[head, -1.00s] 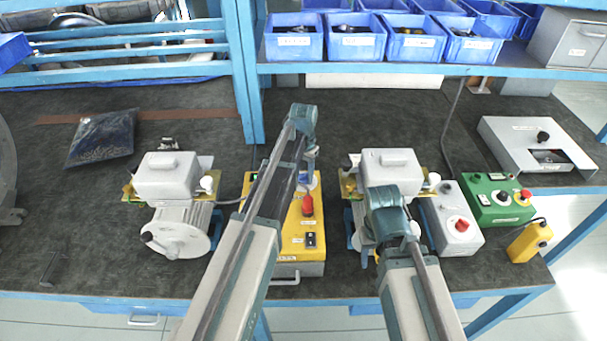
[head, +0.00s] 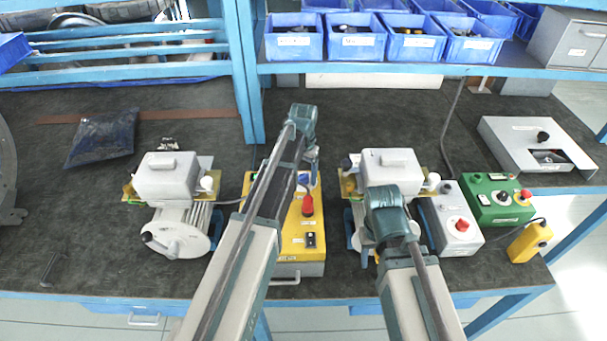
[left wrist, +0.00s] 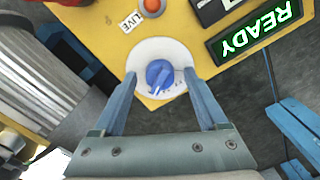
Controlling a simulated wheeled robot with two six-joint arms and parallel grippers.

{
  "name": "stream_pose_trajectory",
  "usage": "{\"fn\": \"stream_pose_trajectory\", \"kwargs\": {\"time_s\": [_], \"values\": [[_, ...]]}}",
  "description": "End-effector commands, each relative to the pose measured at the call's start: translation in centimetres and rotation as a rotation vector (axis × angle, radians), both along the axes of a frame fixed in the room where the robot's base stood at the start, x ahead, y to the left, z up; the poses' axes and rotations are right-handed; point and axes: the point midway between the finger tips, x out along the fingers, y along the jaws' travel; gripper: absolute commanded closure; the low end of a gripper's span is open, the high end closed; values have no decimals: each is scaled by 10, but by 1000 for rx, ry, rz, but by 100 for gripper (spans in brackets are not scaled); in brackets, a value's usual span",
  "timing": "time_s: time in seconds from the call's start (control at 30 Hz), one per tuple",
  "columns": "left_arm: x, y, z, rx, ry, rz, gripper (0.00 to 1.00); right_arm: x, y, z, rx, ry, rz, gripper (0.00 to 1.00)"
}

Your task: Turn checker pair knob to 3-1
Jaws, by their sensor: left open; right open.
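The blue pair knob (left wrist: 159,77) sits on a round white dial (left wrist: 178,52) on the yellow checker box (head: 287,270). Its pale pointer mark faces the lower side of the dial in the left wrist view; the dial markings are too small to read. My left gripper (left wrist: 166,90) is open, with its two blue fingers on either side of the knob and gaps between them and it. In the head view, this gripper (head: 311,176) is over the far end of the box. My right gripper (head: 366,256) is open and largely hidden near the right blower.
A green READY display (left wrist: 254,32), a LIVE label (left wrist: 131,21) and an orange lamp (left wrist: 152,6) are near the dial. Grey blower units stand left (head: 166,178) and right (head: 388,162) of the box. A grey button box (head: 452,222) and green box (head: 497,207) stand further right.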

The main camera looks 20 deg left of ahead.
Motion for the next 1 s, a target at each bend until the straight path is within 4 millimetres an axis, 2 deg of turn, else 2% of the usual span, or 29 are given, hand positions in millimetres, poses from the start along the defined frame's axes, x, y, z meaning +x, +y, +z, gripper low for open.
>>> {"fn": "stream_pose_trajectory", "kwargs": {"time_s": [0.17, 0.37, 1.0], "values": [[0, 0, 7, 0, 0, 0, 24, 0, 0, 7, 0, 0, 0, 50], [0, 0, 26, 0, 0, 0, 24, 0, 0, 26, 0, 0, 0, 50], [0, 0, 122, 0, 0, 0, 24, 0, 0, 122, 0, 0, 2, 50]]}}
